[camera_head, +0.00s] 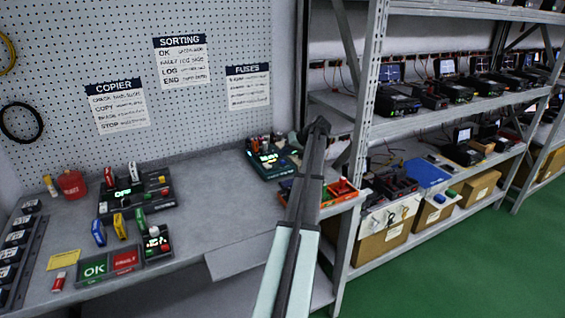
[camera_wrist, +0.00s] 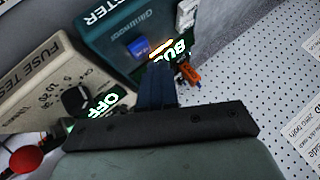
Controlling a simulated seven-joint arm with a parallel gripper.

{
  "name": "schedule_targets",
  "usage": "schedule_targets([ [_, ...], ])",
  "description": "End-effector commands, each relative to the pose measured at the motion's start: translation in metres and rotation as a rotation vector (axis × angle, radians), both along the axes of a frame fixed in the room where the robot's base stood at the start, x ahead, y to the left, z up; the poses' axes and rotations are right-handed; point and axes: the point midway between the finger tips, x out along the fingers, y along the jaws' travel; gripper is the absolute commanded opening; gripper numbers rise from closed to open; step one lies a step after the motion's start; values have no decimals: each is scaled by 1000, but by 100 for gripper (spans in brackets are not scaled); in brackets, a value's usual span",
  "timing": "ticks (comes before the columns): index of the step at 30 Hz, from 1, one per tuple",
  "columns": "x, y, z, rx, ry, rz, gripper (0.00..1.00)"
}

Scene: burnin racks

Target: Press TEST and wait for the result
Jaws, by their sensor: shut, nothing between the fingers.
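A teal tester (camera_head: 268,165) with a lit green display stands at the back of the bench, left of my arm. In the wrist view the teal tester (camera_wrist: 125,22) fills the top, and its lit display (camera_wrist: 170,48) reads "BUS", partly covered by my fingers. A blue button (camera_wrist: 138,47) is on its face, beside the display. No TEST label is readable. My gripper (camera_wrist: 160,75) is shut and empty, its fingertips over the lower edge of the display; I cannot tell whether they touch. In the head view my arm hides part of the area around the tester.
A beige fuse tester (camera_wrist: 35,85) showing "OFF" is close on the left in the wrist view. An orange tray (camera_head: 350,196) sits at the bench's right end. Shelving (camera_head: 368,100) rises to the right. The bench middle (camera_head: 215,190) is clear.

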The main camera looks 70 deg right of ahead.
Motion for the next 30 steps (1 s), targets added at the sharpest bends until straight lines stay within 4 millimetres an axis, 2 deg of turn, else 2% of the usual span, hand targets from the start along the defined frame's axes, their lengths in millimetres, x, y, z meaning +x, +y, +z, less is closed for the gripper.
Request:
schedule_targets([
  [18, 0, 0, 45, 0, 0, 0, 0],
  [30, 0, 0, 48, 0, 0, 0, 0],
])
